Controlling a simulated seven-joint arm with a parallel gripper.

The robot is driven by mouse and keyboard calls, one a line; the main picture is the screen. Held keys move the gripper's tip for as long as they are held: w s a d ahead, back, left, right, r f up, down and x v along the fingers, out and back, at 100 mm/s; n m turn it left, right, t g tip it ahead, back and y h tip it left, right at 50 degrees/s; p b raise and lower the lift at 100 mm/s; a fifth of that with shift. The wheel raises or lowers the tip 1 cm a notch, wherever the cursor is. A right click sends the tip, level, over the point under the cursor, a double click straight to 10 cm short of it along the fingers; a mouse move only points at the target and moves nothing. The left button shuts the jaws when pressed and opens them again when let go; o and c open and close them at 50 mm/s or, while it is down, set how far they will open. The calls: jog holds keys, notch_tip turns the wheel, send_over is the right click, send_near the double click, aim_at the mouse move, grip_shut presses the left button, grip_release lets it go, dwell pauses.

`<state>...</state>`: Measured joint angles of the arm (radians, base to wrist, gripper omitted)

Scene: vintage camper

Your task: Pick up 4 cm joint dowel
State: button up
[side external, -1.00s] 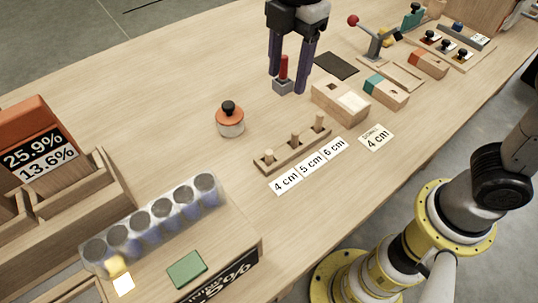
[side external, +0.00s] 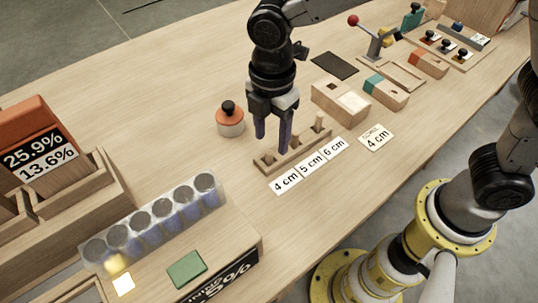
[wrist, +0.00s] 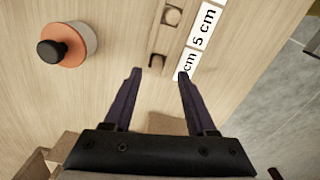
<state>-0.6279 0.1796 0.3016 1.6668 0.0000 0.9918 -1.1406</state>
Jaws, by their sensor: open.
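The wooden dowel rack (side external: 299,149) stands on the bench with upright dowels in it, in front of labels reading 4 cm, 5 cm and 6 cm. My gripper (side external: 272,143) is open, pointing down over the rack's left end, by the 4 cm label (side external: 286,181). In the wrist view, the 4 cm dowel (wrist: 157,62) shows end-on between the open fingertips (wrist: 159,72), with nothing gripped. The dowel beside the 5 cm label (wrist: 171,17) lies farther ahead. The 6 cm dowel (side external: 318,122) shows right of the fingers; my gripper partly hides the others in the side view.
An orange-topped round pot with a black knob (side external: 230,119) stands left of my gripper. Wooden blocks (side external: 341,101) and a separate 4 cm card (side external: 376,138) lie to the right.

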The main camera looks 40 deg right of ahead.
aim_at(270, 151)
jog(key=f, duration=0.4)
jog(key=shift+w, duration=0.2)
jog(key=shift+c, duration=0.4)
grip_shut()
